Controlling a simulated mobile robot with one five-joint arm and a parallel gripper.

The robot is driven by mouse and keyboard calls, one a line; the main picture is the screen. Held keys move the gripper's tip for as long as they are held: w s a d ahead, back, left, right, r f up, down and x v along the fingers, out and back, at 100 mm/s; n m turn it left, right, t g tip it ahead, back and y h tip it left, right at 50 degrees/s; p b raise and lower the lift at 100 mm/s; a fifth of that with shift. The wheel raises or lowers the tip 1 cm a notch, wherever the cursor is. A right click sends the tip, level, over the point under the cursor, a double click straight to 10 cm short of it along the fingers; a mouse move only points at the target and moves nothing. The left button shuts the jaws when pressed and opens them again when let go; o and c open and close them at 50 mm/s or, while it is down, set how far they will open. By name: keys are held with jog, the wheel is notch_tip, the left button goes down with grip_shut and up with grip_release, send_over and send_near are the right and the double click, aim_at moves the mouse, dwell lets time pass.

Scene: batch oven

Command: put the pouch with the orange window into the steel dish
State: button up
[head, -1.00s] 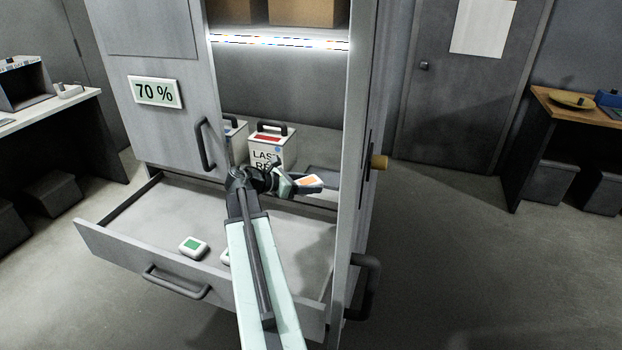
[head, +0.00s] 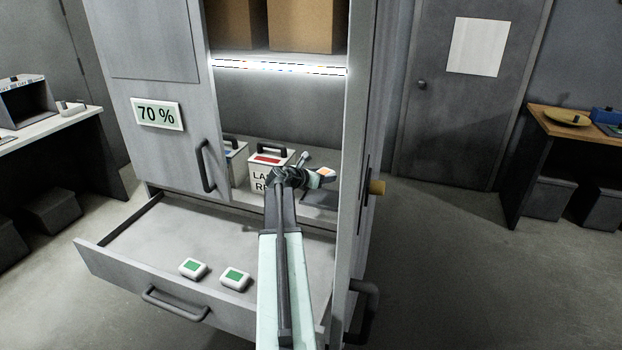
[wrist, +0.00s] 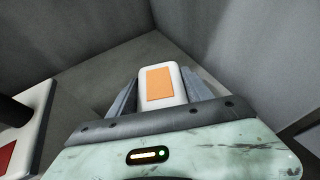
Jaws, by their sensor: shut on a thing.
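The white pouch with the orange window (head: 327,172) is held in my gripper (head: 317,178) inside the open cabinet, above its lower shelf. In the wrist view the pouch (wrist: 160,84) sits between the two grey fingers of my gripper (wrist: 159,90), its orange window facing the camera. I cannot clearly make out a steel dish in either current view; my gripper and arm cover part of the shelf.
White boxes with black handles, one red-marked (head: 267,172), stand left of my gripper. The open drawer (head: 140,235) below holds two green-windowed pouches (head: 193,268) (head: 235,279). The cabinet's right side wall (head: 355,150) is close. A yellow dish (head: 568,118) lies on the right table.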

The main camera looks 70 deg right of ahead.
aim_at(322, 198)
jog(key=shift+f, duration=0.1)
notch_tip(322, 198, down, 7)
jog(key=b, duration=0.7)
jog(key=shift+r, duration=0.2)
jog(key=o, duration=1.6)
jog(key=shift+f, duration=0.1)
jog(key=shift+a, duration=0.1)
jog(key=p+v, duration=0.3)
jog(key=v, duration=0.4)
jog(key=shift+w+a+r, duration=0.1)
jog(key=shift+a+r, duration=0.1)
jog(key=shift+a, duration=0.05)
jog(key=shift+w+f, duration=0.1)
